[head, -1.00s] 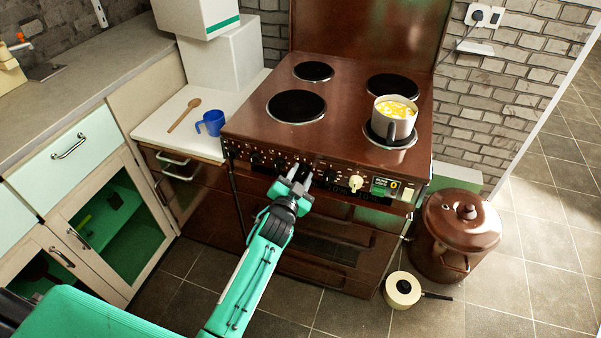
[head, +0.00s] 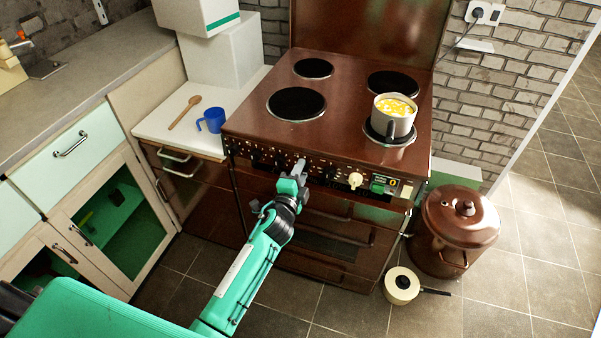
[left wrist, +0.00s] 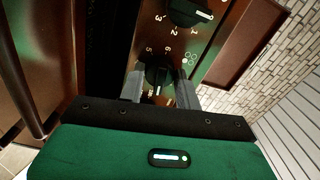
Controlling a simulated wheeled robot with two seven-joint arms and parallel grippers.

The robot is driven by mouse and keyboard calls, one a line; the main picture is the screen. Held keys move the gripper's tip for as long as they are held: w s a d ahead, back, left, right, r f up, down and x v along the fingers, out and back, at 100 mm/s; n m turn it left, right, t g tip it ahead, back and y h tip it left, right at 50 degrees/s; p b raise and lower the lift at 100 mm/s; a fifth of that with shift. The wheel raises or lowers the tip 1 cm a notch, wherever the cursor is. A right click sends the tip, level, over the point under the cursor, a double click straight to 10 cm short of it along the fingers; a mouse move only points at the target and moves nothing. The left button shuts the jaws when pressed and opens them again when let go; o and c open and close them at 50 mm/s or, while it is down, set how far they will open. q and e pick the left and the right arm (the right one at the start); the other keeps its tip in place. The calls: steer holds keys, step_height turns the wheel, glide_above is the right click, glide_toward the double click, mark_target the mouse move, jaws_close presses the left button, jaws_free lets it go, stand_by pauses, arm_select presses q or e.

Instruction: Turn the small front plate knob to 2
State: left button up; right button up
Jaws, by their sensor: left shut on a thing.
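The brown cooker's front panel (head: 316,178) carries a row of black knobs and one cream knob (head: 355,180). My left gripper (head: 302,166) is at the middle of this row. In the left wrist view my left gripper (left wrist: 160,88) has its fingers on both sides of a black knob (left wrist: 157,74) and is shut on it. Printed 5 and 6 show beside this knob, and a small plate symbol (left wrist: 189,58) is to its right. Its pointer and the rest of its scale are partly hidden. Another black knob (left wrist: 188,12), with 1, 2 and 3 around it, is above. My right gripper is out of view.
A pot (head: 393,116) with yellow-and-white contents stands on the front right plate. The front left plate (head: 296,104) is bare. A blue mug (head: 212,120) and wooden spoon (head: 184,113) lie left. A brown bin (head: 461,229) and cream pan (head: 402,285) are on the floor.

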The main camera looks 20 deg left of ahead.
arm_select(q)
steer(key=shift+m, duration=0.7)
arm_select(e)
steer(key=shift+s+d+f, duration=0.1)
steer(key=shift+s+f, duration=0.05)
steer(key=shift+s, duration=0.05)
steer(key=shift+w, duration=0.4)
arm_select(q)
steer(key=o, duration=1)
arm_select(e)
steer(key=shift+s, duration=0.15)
arm_select(q)
steer(key=s+b, duration=0.1)
steer(key=s, duration=1.3)
steer(key=shift+a, duration=0.15)
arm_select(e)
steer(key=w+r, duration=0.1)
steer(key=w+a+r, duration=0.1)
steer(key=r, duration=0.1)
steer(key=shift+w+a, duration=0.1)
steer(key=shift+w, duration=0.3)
